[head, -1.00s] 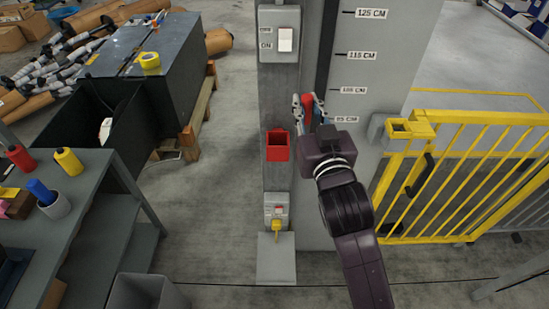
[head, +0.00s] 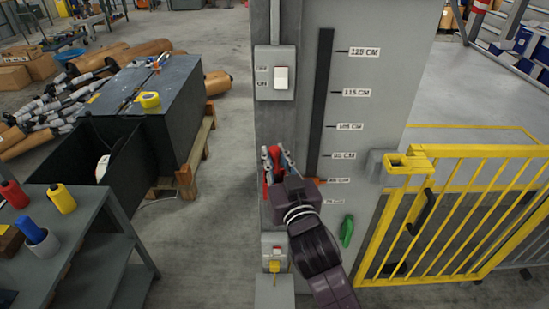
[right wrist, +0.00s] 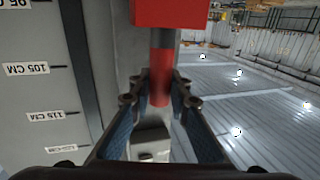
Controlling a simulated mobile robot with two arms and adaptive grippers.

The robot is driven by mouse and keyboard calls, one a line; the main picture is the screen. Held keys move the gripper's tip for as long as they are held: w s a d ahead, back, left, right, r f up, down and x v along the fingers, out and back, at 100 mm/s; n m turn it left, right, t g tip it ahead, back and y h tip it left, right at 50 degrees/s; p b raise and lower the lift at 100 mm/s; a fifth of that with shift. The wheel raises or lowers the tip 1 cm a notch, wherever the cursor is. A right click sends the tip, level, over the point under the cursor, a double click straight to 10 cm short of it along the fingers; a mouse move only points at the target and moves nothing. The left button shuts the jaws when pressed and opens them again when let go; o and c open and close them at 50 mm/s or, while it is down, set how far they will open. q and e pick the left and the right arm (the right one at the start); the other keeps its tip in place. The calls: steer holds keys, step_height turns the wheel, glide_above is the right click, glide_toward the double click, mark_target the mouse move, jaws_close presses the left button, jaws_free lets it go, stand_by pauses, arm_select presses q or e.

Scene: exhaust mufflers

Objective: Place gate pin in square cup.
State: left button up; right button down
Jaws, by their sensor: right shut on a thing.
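My right gripper (head: 277,154) is shut on the red gate pin (head: 275,160) in front of the grey post. In the right wrist view, the pin's red grip (right wrist: 161,80) lies between the two fingers, with a short grey shaft running toward a red block-like shape, the square cup (right wrist: 170,12). The shaft's end meets the cup's edge in that view; I cannot tell whether it is inside. In the head view, the red cup (head: 266,191) on the post is mostly hidden behind my gripper and wrist. My left gripper is not in view.
A switch box (head: 275,73) is above on the post, and a yellow plug (head: 274,266) below. A height-scale panel (head: 375,90) stands right, with a green handle (head: 347,230). Beyond is a yellow gate (head: 455,215). A workbench (head: 95,215) stands left.

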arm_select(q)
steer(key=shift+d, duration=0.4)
arm_select(e)
steer(key=shift+f, duration=0.2)
steer(key=shift+f, duration=0.2)
steer(key=c, duration=1.8)
jaws_free()
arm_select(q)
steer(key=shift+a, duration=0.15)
arm_select(e)
steer(key=shift+r, duration=0.1)
steer(key=shift+r, duration=0.15)
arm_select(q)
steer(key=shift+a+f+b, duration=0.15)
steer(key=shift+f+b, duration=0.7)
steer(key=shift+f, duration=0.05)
arm_select(e)
steer(key=shift+v, duration=6)
